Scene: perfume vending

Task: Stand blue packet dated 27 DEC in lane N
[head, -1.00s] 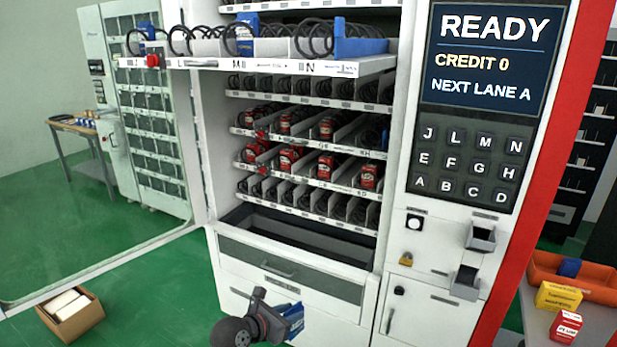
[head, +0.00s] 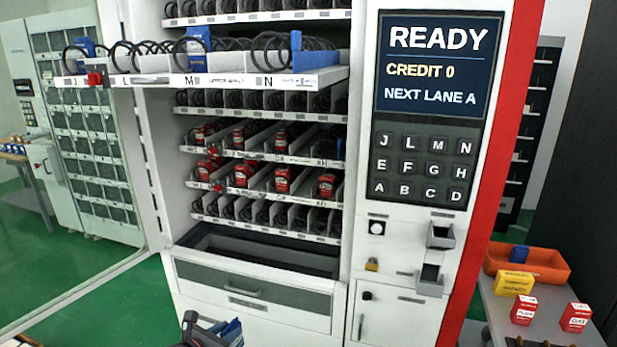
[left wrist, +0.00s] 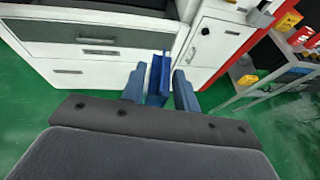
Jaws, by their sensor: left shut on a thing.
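My left gripper (left wrist: 158,88) is shut on a blue packet (left wrist: 158,72), which sits upright between the two blue-grey fingers in the left wrist view. In the head view the left gripper (head: 210,334) is at the bottom edge, low in front of the machine, and the packet (head: 232,332) is partly cut off. No date can be read on it. The pulled-out top tray (head: 215,79) has lanes labelled J, L, M and N. Lane N (head: 268,79) is at its right, with black coils and an upright blue piece (head: 296,52) beside its label. My right gripper is not clearly seen.
The vending machine's keypad (head: 422,168) and screen are right of the shelves. An orange bin (head: 527,262) holding a blue item, a yellow box (head: 514,283) and red boxes (head: 523,310) stand on a side table. Red packets fill lower lanes. Open floor lies left.

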